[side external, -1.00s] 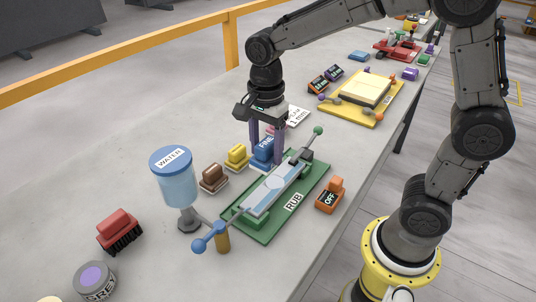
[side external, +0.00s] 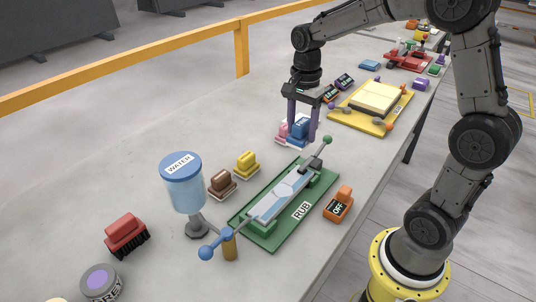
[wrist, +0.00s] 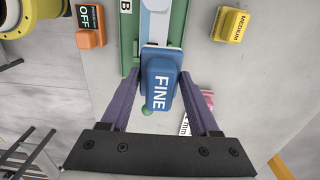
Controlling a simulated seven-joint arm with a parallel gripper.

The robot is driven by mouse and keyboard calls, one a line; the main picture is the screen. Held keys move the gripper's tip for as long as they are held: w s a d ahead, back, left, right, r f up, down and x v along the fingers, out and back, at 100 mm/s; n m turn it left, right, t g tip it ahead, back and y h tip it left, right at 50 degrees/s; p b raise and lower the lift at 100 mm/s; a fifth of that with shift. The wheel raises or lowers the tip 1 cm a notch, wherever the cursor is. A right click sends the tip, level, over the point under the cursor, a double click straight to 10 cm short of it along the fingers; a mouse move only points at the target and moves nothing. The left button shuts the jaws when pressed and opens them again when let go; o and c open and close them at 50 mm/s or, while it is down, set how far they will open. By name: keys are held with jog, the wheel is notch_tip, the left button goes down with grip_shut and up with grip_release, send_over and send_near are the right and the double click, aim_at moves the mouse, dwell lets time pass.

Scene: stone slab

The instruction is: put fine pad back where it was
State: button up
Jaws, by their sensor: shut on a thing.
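The fine pad (side external: 300,130) is blue, with FINE in white on its top in the wrist view (wrist: 161,84). My gripper (side external: 302,137) is shut on it, one purple finger on each side, also in the wrist view (wrist: 161,74). In the side view the pad is beyond the far end of the green RUB board (side external: 277,232), beside a pink thing (side external: 282,134) and a white card, which partly hide behind my gripper. I cannot tell whether the pad touches the slab.
The yellow MEDIUM pad (side external: 246,165) and a brown pad (side external: 222,183) stand left of the board. An orange OFF switch (side external: 338,205) is at its right. The blue WATER container (side external: 184,190) stands near its front end. A yellow board (side external: 360,121) lies farther back.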

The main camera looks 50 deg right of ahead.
jog(key=w+d+f, duration=0.1)
jog(key=w+f, duration=0.1)
jog(key=w, duration=0.2)
jog(key=w+d+f, duration=0.1)
jog(key=w+f, duration=0.2)
jog(key=w, duration=0.1)
jog(key=w+d+f, duration=0.1)
jog(key=w+f, duration=0.2)
jog(key=w, duration=0.1)
jog(key=shift+d+f, duration=0.2)
jog(key=shift+w+d+f, duration=0.15)
jog(key=shift+w+f, duration=0.55)
jog(key=shift+f, duration=1.55)
jog(key=shift+f, duration=0.2)
jog(key=o, duration=1.2)
jog(key=shift+r, duration=0.1)
